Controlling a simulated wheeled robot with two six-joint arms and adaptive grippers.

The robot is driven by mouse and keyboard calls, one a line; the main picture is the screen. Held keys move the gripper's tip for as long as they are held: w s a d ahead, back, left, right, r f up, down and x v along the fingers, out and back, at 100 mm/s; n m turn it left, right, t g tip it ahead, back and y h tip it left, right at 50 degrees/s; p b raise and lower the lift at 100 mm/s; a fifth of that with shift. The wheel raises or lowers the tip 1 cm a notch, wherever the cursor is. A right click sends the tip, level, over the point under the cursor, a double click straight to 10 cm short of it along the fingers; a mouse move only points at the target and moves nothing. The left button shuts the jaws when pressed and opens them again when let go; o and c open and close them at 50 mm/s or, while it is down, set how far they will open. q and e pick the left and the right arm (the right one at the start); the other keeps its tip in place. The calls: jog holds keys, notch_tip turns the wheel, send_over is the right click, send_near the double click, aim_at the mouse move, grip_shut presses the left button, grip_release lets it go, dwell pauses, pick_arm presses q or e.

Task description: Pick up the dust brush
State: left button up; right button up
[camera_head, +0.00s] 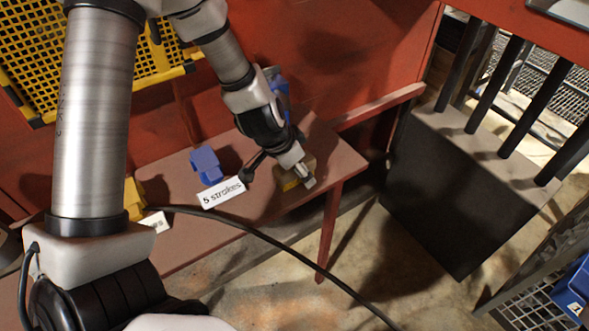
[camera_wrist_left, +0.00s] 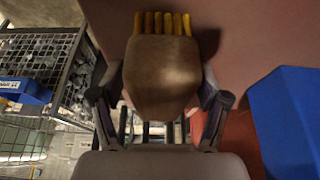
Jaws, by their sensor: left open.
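The dust brush shows in the left wrist view as a brown block (camera_wrist_left: 162,75) with a row of yellow bristles (camera_wrist_left: 165,23) at its far edge. In the head view the brush (camera_head: 291,182) lies near the right end of the reddish table, partly hidden by my left gripper. My left gripper (camera_head: 279,174) is open over it. In the left wrist view its two fingers (camera_wrist_left: 158,104) stand on either side of the brush block. I cannot tell whether they touch it. My right gripper is not in view.
A blue block (camera_head: 206,165) stands on the table (camera_head: 172,178) behind a sign (camera_head: 221,191) reading "5 strokes". A yellow object (camera_head: 134,198) stands farther left. A black cable (camera_head: 262,233) crosses in front. A dark box with black posts (camera_head: 440,190) stands to the right.

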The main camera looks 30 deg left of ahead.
pick_arm(q)
jog(key=shift+f, duration=0.1)
jog(key=c, duration=1.3)
